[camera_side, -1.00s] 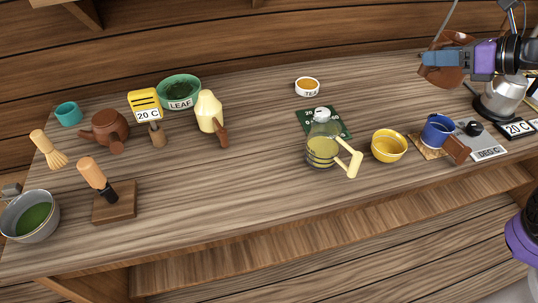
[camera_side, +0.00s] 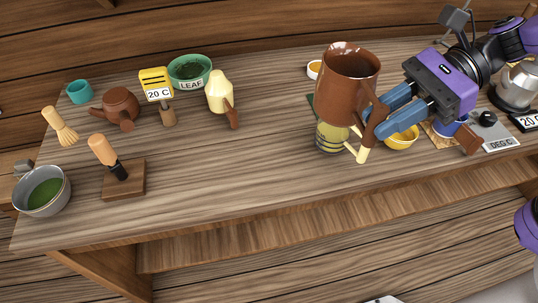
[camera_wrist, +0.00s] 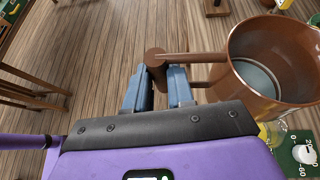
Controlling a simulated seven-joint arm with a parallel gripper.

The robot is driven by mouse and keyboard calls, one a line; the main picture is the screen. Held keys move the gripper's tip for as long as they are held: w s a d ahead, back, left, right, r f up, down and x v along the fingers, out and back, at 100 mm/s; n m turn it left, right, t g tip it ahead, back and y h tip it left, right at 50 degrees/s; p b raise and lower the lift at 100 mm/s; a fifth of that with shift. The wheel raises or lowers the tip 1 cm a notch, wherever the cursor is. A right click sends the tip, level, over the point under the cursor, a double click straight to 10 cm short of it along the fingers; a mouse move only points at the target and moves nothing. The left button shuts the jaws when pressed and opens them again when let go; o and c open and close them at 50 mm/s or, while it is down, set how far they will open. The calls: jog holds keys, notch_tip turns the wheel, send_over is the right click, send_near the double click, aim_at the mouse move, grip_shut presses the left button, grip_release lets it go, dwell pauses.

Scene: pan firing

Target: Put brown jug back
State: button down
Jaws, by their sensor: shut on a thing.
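The brown jug (camera_side: 347,82) is held upright above the middle right of the table. My gripper (camera_side: 386,118), with blue fingers, is shut on the jug's handle. In the wrist view the handle sits between my fingers (camera_wrist: 160,82), and the open jug (camera_wrist: 268,75) is at the right. Its inside looks empty except for a pale grey-blue bottom. In the side view the jug hides the upper part of the glass vessel with yellow markings (camera_side: 331,138) behind it.
A yellow bowl (camera_side: 401,139), a blue cup and a scale (camera_side: 490,133) stand near my gripper.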

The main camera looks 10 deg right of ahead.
notch_tip(320, 180, down, 8)
jog(key=shift+n, duration=0.3)
jog(key=shift+w+a+f, duration=1.45)
jog(key=shift+a+f, duration=0.35)
jog(key=shift+f, duration=0.4)
jog(key=shift+w+a+f, duration=1.4)
jog(key=shift+a+f, duration=0.4)
jog(key=shift+f, duration=0.35)
jog(key=shift+w+a+f, duration=1.45)
jog(key=shift+a+f, duration=0.35)
jog(key=shift+f, duration=0.5)
jog(key=c, duration=1)
grip_release()
jog(key=shift+f, duration=0.1)
